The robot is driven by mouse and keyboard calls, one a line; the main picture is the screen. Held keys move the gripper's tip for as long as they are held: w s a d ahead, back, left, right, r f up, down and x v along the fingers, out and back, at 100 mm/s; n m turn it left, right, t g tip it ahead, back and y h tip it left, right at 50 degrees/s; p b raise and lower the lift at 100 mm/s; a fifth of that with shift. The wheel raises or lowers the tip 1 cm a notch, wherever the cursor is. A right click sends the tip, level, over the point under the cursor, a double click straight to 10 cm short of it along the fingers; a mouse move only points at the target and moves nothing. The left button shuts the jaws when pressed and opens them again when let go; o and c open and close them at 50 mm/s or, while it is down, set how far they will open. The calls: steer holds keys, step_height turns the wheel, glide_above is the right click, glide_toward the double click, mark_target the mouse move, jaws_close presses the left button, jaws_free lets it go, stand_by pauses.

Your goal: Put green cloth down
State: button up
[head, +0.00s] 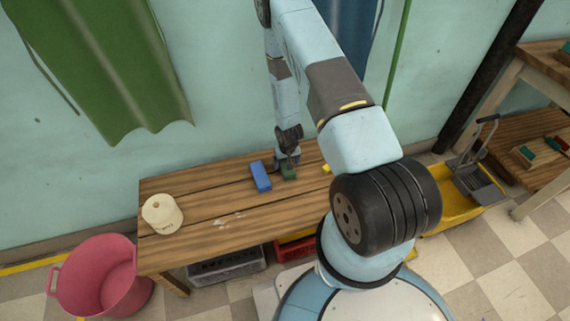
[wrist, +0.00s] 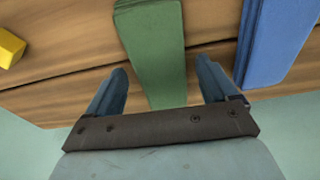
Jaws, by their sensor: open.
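The green cloth (wrist: 155,45) looks like a folded green block in the wrist view, lying on the wooden bench. In the head view the green cloth (head: 288,171) shows in part below my gripper (head: 287,158), next to a blue block. In the wrist view my gripper (wrist: 165,85) is open, with one finger on each side of the cloth's near end and gaps between fingers and cloth. I cannot tell its exact height above the bench.
On the wooden bench (head: 215,205) are a blue block (head: 260,176), a yellow block (wrist: 10,47) and a cream cap (head: 162,214). A pink tub (head: 97,280) stands at the left and a yellow mop bucket (head: 450,208) at the right. The bench's left middle is clear.

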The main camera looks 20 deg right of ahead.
steer(key=s+d+r+t, duration=0.1)
steer(key=s+r, duration=0.1)
steer(key=r, duration=2.1)
steer(key=s+r+t, duration=0.1)
steer(key=s+r, duration=0.1)
steer(key=r, duration=2.1)
steer(key=s+a+r+t, duration=0.1)
steer(key=s+r, duration=2)
steer(key=s, duration=0.2)
steer(key=shift+s+a+t, duration=0.3)
steer(key=shift+s+t, duration=0.1)
steer(key=shift+r, duration=0.1)
